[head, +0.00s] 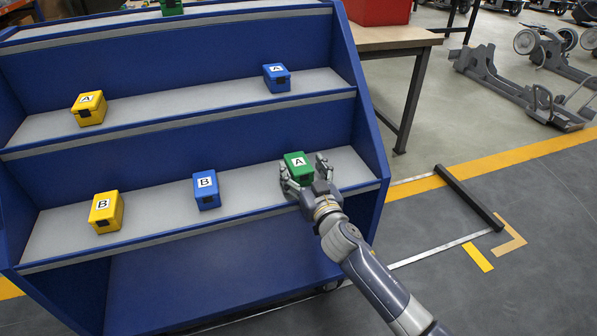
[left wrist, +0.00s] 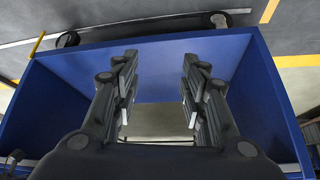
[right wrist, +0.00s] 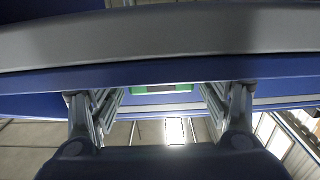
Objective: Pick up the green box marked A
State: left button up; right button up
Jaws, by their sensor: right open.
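The green box marked A (head: 299,168) sits on the lower grey shelf of the blue rack, near its right end. My right gripper (head: 304,170) is at this box, with its open fingers on either side of it. In the right wrist view a strip of the green box (right wrist: 162,89) shows between the spread fingers, partly hidden by the shelf edge. I cannot tell whether the fingers touch it. My left gripper (left wrist: 160,75) shows only in its own wrist view, open and empty, facing blue panels of a rack.
A blue box B (head: 207,190) and a yellow box B (head: 105,212) share the shelf (head: 160,212). A yellow box A (head: 89,108) and a blue box A (head: 276,78) sit above. Another green box (head: 171,7) is at the top. A red container (head: 378,10) stands on a table.

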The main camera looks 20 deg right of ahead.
aim_at(293, 153)
jog(key=w, duration=0.3)
jog(key=shift+a+f, duration=0.1)
jog(key=shift+f, duration=0.15)
pick_arm(q)
jog(key=w, duration=0.1)
jog(key=w+d+r+t, duration=0.1)
jog(key=w+r+t, duration=0.1)
jog(key=shift+w+d+h, duration=0.15)
jog(key=shift+w+h, duration=0.15)
jog(key=shift+w, duration=0.1)
pick_arm(e)
jog(key=c, duration=1.3)
jog(key=shift+r, duration=0.1)
jog(key=shift+c, duration=0.3)
pick_arm(q)
jog(key=shift+s+f, duration=0.1)
